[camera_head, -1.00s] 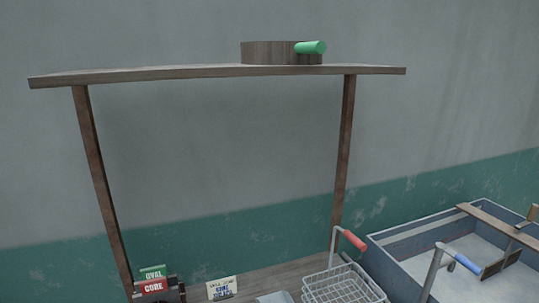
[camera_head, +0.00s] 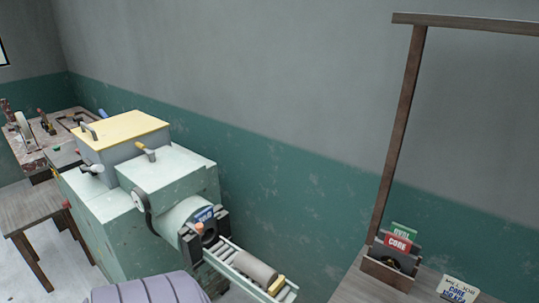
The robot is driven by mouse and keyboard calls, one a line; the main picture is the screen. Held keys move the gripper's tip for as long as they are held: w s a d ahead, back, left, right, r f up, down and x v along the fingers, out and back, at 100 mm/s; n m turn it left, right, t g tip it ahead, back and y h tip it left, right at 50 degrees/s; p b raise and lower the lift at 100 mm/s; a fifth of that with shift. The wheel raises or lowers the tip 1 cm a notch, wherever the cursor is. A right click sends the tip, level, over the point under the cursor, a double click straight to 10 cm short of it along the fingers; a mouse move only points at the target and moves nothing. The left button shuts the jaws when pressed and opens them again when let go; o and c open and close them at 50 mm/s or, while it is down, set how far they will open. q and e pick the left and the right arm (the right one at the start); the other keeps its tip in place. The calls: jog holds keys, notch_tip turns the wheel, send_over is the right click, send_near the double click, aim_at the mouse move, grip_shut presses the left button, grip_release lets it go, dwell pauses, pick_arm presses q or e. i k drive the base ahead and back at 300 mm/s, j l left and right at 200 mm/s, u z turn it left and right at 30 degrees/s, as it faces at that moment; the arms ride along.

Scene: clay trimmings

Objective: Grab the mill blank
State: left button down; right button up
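A grey-brown cylinder (camera_head: 254,268) lies on a pale slatted roller rack (camera_head: 284,292) in front of the round nozzle of a green machine (camera_head: 140,215). It may be the mill blank, but I cannot tell for sure. A blue label (camera_head: 203,214) sits on the nozzle, its writing too small to read. Neither of my grippers is in view, and nothing is seen touching the cylinder.
A lavender ribbed rounded thing (camera_head: 150,291) is at the bottom edge. A wooden frame (camera_head: 400,130) stands at right over a bench with a card holder (camera_head: 391,273) and a lettered card (camera_head: 458,289). A tool-covered table (camera_head: 40,145) is at far left.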

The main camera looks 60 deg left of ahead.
aim_at(263, 274)
jog(key=u, duration=1.9)
